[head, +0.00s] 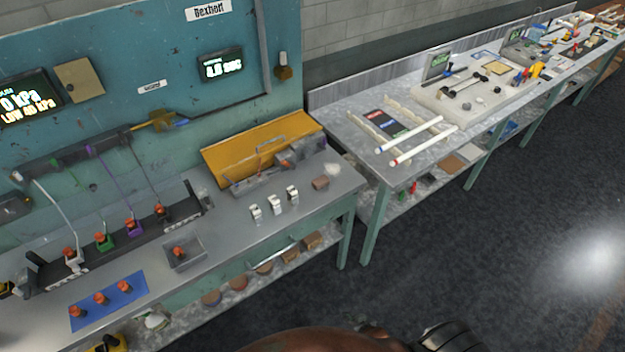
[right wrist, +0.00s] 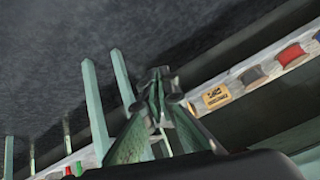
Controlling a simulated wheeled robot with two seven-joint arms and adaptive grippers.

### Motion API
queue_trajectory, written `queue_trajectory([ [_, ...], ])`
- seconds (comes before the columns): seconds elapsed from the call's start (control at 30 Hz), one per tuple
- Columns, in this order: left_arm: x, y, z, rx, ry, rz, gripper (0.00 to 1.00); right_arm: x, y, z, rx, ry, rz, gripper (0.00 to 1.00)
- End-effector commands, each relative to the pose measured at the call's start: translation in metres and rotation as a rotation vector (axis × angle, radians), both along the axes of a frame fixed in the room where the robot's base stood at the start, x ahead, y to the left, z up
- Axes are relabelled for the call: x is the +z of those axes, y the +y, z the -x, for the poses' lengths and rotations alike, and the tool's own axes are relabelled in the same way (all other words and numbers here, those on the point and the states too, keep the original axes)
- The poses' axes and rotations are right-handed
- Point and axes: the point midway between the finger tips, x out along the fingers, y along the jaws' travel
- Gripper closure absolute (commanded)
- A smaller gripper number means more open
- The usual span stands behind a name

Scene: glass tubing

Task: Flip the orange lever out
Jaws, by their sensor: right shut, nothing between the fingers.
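An orange-yellow lever-like fitting (head: 158,121) sits on the teal wall panel at the left of the head view, at the end of a thin dark pipe. A small blue part (head: 181,122) is beside it on the right. I cannot tell its exact lever position at this size. My right gripper (head: 370,324) shows only in part at the bottom of the head view, low over the floor and far from the fitting. In the right wrist view its fingers (right wrist: 157,88) are together and empty. My left gripper is not in view.
The left bench (head: 225,225) carries a clear tray (head: 184,252), a blue mat (head: 108,300) and a yellow-orange open-lidded box (head: 262,147). A second bench (head: 375,165) stands to the right with two white tubes. The dark floor (head: 480,260) is clear.

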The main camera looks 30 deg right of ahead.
Motion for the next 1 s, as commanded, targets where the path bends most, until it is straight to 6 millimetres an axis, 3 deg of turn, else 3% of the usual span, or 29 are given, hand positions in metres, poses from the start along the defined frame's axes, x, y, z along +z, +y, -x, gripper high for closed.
queue_trajectory([
  [0.03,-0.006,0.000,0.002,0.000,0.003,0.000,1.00,-0.040,0.003,0.052,0.048,0.113,0.039,1.00],
  [0.1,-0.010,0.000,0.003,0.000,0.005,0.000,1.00,-0.078,0.006,0.115,0.125,0.248,0.089,1.00],
  [0.2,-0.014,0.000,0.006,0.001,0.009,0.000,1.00,-0.112,0.008,0.193,0.227,0.407,0.140,1.00],
  [0.3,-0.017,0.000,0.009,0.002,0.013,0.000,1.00,-0.130,0.010,0.252,0.303,0.519,0.170,1.00],
  [0.4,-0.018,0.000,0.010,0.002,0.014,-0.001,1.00,-0.138,0.011,0.285,0.352,0.582,0.184,1.00],
  [0.53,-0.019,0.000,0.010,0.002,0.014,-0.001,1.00,-0.140,0.011,0.300,0.375,0.611,0.191,1.00],
  [1.0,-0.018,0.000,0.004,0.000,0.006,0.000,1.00,-0.140,0.010,0.299,0.373,0.609,0.190,1.00],
])
